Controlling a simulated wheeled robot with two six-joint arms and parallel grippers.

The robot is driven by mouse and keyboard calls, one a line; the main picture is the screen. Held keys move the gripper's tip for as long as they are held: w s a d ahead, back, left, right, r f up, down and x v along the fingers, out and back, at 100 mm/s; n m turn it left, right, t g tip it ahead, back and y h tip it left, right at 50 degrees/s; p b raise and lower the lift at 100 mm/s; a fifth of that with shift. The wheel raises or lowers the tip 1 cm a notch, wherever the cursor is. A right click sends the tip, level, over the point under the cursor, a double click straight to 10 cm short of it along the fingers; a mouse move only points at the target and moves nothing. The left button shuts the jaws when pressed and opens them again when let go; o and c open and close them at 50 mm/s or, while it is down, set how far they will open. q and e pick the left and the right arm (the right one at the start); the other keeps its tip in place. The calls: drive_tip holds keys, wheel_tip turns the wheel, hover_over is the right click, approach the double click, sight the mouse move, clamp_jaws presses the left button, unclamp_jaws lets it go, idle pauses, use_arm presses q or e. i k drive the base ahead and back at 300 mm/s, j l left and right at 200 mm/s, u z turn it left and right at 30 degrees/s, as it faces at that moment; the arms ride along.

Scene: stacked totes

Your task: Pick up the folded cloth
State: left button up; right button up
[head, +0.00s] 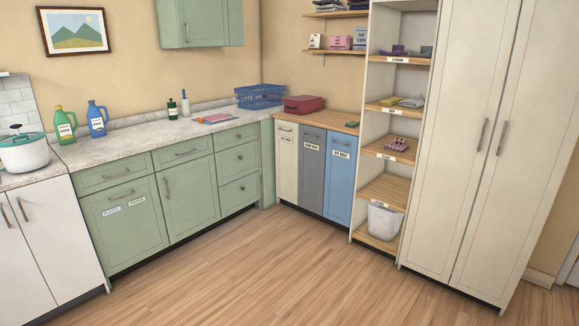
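Several small items that could be folded cloth lie on the tall open shelf unit (359,120). A grey flat item (412,102) and a yellow one (390,101) lie side by side on its second visible shelf. A red and pale striped item (398,144) lies on the shelf below. Dark folded-looking items (398,51) lie on the shelf above. A flat pink and blue item (214,119) lies on the left counter; I cannot tell whether it is cloth or paper. Neither of my grippers is in view.
The wood floor (255,265) in front is clear. Green cabinets under a pale counter (130,143) run along the left, with a white pot (22,152) at the near end. A blue basket (260,96) and red box (304,104) stand near the corner. Tall closed cabinet doors (480,140) stand right.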

sight(352, 124)
drive_tip(key=i, duration=2.3)
